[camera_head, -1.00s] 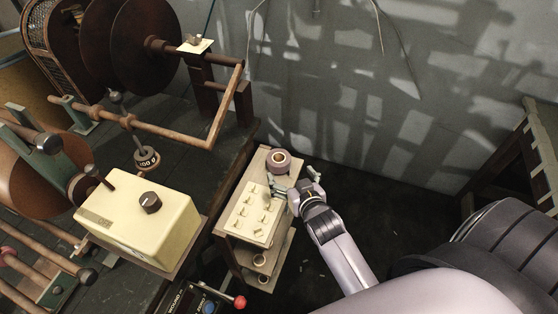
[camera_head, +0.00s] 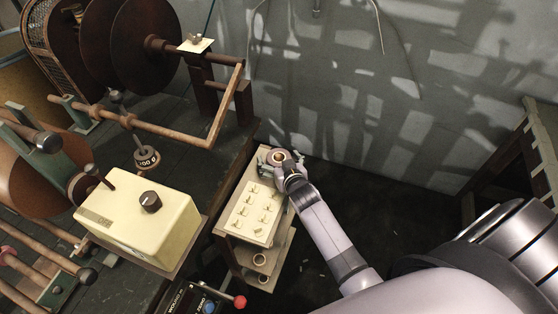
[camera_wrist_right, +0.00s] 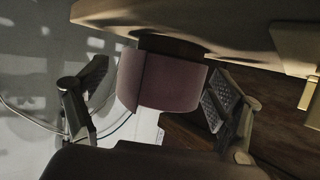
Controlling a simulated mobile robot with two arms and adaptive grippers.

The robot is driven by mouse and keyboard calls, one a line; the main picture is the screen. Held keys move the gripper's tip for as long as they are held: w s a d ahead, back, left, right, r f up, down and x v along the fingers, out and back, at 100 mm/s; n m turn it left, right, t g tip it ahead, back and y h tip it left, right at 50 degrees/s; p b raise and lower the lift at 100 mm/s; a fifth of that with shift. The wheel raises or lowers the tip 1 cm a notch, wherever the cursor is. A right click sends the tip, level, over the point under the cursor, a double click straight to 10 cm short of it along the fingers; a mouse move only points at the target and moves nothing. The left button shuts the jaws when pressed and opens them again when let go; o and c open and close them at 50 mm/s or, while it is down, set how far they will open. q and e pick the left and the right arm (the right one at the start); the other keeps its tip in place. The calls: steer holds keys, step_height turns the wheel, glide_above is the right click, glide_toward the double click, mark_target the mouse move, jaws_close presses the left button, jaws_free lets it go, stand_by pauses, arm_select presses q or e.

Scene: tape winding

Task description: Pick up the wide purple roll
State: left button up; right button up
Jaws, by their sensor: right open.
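The wide purple roll (camera_head: 279,157) stands at the far end of the small shelf's top in the head view, partly hidden by my right gripper. In the right wrist view the purple roll (camera_wrist_right: 165,82) sits between the two open fingers. My right gripper (camera_head: 276,160) is open around the roll, one finger on each side; it also shows in the right wrist view (camera_wrist_right: 155,100). A gap shows between the left finger and the roll. The right finger is close to the roll, and I cannot tell if it touches. My left gripper is not in view.
The small wooden shelf (camera_head: 228,232) carries a cream panel with several pegs (camera_head: 251,212) beside the roll. Lower shelves hold small rolls (camera_head: 260,260). A winding machine with a cream box (camera_head: 139,222) stands to the left. A grey wall (camera_head: 350,90) is behind.

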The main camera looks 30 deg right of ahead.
steer(key=shift+c, duration=0.5)
steer(key=c, duration=1.2)
